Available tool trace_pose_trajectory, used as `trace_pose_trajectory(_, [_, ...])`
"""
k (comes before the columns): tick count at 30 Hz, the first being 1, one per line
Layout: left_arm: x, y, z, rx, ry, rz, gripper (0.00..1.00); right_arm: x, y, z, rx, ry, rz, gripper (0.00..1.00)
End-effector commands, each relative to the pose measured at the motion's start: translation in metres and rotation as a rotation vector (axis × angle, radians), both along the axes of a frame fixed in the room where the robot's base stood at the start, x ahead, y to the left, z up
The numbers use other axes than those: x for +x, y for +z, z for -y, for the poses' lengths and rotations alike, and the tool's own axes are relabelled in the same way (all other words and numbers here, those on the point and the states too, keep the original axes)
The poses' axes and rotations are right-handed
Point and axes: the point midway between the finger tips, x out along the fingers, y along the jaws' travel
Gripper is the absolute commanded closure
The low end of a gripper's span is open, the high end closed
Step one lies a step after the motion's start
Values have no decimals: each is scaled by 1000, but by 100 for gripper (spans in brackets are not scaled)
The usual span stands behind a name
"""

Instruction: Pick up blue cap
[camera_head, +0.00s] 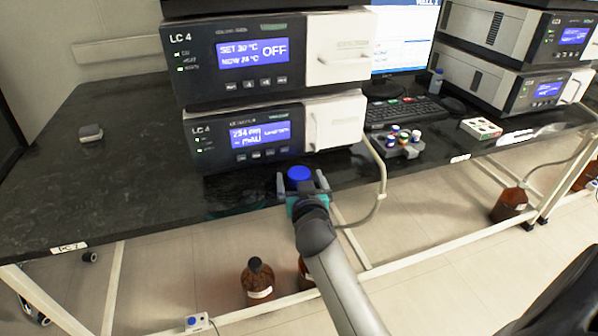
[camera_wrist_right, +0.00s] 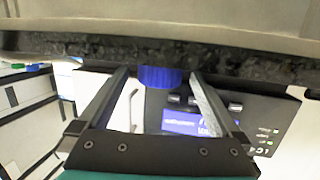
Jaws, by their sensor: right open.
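The blue cap (camera_head: 299,173) shows as a round blue disc at the bench's front edge, before the lower LC 4 unit. My right gripper (camera_head: 302,182) reaches up to it from below, with one finger on each side. In the right wrist view, the ribbed side of the blue cap (camera_wrist_right: 160,77) lies between the tips of the open right gripper (camera_wrist_right: 159,74). A narrow gap shows on each side of the cap. Whether the cap rests on the bench cannot be told. My left gripper is not in view.
Two stacked LC 4 units (camera_head: 250,60) stand behind the cap. A grey rack (camera_head: 400,148) with several capped vials and a keyboard (camera_head: 400,112) are to the right. A pale hose (camera_head: 383,175) hangs over the edge. The bench's left part (camera_head: 100,185) is mostly clear.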

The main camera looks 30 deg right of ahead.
Motion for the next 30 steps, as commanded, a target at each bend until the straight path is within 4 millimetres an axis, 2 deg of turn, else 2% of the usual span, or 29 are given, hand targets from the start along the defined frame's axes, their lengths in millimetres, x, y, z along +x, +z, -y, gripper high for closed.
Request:
trace_pose_trajectory(5, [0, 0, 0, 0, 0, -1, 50, 0, 0, 0, 0, 0, 0, 1])
trace_pose_trajectory(26, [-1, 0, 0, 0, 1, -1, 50, 0, 0, 0, 0, 0, 0, 80])
trace_pose_trajectory(30, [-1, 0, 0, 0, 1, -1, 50, 0, 0, 0, 0, 0, 0, 82])
